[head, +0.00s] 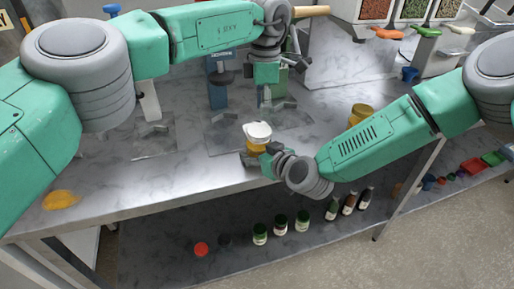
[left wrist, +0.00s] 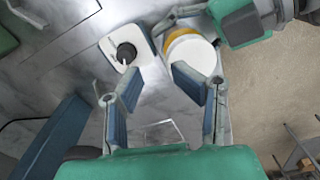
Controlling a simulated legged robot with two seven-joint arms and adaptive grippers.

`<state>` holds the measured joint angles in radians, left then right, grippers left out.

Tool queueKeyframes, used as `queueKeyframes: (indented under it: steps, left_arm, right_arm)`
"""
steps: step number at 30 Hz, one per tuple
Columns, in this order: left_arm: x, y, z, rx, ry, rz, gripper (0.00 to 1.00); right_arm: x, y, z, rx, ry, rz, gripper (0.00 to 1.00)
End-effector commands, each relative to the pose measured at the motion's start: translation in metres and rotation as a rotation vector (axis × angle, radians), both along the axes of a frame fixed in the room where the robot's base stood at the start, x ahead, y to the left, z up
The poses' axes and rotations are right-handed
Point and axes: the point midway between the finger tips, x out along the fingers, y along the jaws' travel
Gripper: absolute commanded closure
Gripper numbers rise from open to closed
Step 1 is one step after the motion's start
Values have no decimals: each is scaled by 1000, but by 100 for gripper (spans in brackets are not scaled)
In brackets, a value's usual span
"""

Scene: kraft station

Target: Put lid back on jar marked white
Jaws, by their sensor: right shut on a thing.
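An amber-yellow jar (head: 257,148) with a white round top (head: 258,130) is near the front edge of the table, held by my right gripper (head: 258,158), which is shut on it. In the left wrist view the white round top (left wrist: 193,56) shows from above, with an amber rim at its upper side. My left gripper (head: 277,103) is above and behind the jar in the head view. In its own view my left gripper (left wrist: 160,86) has its fingers apart with nothing between them. I cannot read any marking on the jar.
A white square piece with a dark knob (left wrist: 126,52) lies beside the jar. A yellow jar (head: 360,113) stands to the right, and a yellow disc (head: 61,199) lies at the left. Several bottles and jars stand on the lower shelf (head: 170,262). Bins (head: 400,12) stand at the back.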

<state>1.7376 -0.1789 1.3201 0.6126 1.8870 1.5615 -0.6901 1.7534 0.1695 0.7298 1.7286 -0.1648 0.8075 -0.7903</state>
Motion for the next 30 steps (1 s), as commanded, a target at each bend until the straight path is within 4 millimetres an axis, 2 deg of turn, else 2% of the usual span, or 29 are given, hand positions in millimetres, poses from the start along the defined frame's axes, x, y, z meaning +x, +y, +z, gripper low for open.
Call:
queueKeyframes:
  steps: [8,11,14,20,30]
  left_arm:
    - [0,0,5,0,1,0,67]
    - [0,0,6,0,0,6,36]
    - [-1,-1,8,0,-6,49,33]
    - [-7,-4,21,3,-37,315,33]
    - [-27,-2,38,-3,-77,974,33]
  right_arm:
    - [-1,-1,-3,-3,5,-1,100]
    - [-1,-1,-3,-3,5,-1,100]
    - [-1,-1,-3,-3,5,-1,100]
    - [-1,-1,-3,-3,5,-1,100]
    - [-1,-1,-3,-3,5,-1,100]
